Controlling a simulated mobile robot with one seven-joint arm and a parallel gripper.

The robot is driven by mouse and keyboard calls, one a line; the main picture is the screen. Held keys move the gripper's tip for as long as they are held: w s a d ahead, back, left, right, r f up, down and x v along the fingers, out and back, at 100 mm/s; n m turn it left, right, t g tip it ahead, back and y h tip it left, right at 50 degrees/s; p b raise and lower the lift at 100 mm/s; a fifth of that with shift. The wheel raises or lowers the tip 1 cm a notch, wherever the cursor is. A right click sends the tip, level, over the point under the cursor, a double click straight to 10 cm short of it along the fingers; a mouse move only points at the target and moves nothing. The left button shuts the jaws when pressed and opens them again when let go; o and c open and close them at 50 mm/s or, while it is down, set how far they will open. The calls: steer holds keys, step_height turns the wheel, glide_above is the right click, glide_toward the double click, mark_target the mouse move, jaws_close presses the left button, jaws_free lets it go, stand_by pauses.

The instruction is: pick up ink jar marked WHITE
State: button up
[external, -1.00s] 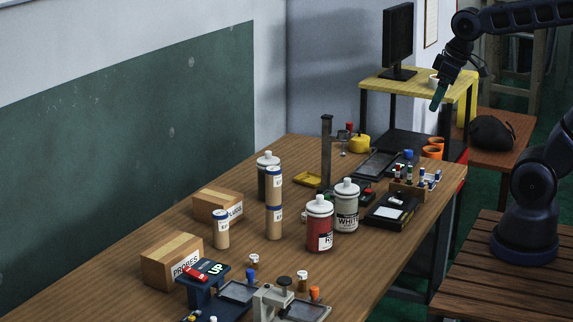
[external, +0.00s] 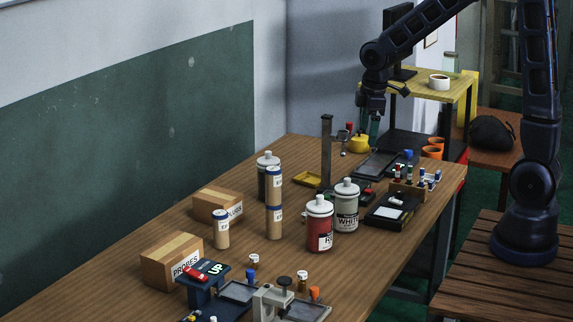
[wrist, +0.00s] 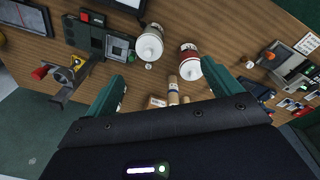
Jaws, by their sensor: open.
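The ink jar marked WHITE (external: 346,212) stands upright on the wooden table, pale grey with a white cap. It stands right beside a red ink jar (external: 319,228). In the wrist view the WHITE jar (wrist: 149,45) shows from above, between the finger lines and beyond the tips, with the red jar (wrist: 189,66) to its right. My gripper (external: 373,128) is open and empty, pointing down above the table's far part, behind and above the WHITE jar. Its green fingers (wrist: 163,70) frame the lower middle of the wrist view.
A dark ink jar (external: 268,165) and cardboard tubes (external: 274,222) stand left of the jars. A metal post stand (external: 326,150) rises behind them. A vial rack (external: 408,190) and a black device (external: 391,212) lie to the right. Boxes (external: 172,262) sit front left.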

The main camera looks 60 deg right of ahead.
mark_target(347, 187)
steer(key=w+f, duration=0.2)
steer(key=f, duration=0.1)
steer(key=w+d+f+n, duration=0.1)
steer(key=w+f, duration=0.1)
steer(key=f, duration=0.2)
steer(key=w+f+n+g, duration=0.1)
steer(key=w+f, duration=0.1)
steer(key=f, duration=0.2)
steer(key=shift+w+d, duration=0.2)
steer(key=shift+d, duration=0.15)
steer(key=shift+f, duration=5.5)
steer(key=shift+d, duration=0.1)
steer(key=c, duration=1.7)
steer(key=shift+w+r, duration=0.1)
